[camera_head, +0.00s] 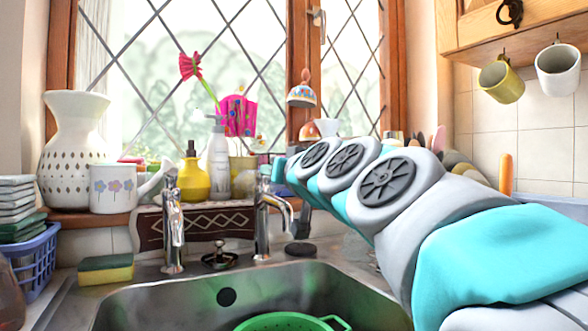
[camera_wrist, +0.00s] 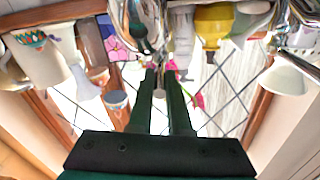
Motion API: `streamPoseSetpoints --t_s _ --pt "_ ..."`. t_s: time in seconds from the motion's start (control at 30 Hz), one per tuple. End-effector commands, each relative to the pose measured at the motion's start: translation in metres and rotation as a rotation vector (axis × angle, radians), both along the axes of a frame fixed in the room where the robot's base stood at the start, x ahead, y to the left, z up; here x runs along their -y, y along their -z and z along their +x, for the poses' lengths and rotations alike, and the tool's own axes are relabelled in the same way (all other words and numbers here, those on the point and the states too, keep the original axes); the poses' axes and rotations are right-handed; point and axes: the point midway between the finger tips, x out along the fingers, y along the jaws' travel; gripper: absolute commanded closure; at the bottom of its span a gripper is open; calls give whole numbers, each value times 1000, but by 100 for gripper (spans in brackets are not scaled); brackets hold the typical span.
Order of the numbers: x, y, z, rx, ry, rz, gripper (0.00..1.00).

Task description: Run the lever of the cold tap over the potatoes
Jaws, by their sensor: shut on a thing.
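Two chrome taps stand behind the sink: a left tap (camera_head: 173,232) and a right tap (camera_head: 263,232), whose spout curves right over the basin. My gripper (camera_wrist: 158,72) reaches in from the right at the top of the right tap. In the wrist view its two dark fingers are close together, shut on the right tap's lever, which they mostly hide. Blurred chrome of the tap (camera_wrist: 140,30) shows just beyond the fingertips. A green colander (camera_head: 283,321) sits low in the sink, cut off by the frame; no potatoes can be made out.
The steel sink (camera_head: 180,298) fills the front. A sponge (camera_head: 105,268) and blue basket (camera_head: 36,262) are at left. A white vase (camera_head: 72,150), mug (camera_head: 113,190) and bottles crowd the sill behind the taps. Mugs hang (camera_head: 557,70) at upper right.

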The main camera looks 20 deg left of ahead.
Motion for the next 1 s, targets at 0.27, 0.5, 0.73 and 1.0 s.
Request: streamPoseSetpoints --t_s 0.27,0.5,0.73,1.0 --pt "0 0 0 1 10 -1 100" --pt "0 1 0 1 9 0 74" --pt "0 0 0 1 9 0 54" --pt "0 0 -1 1 9 0 54"
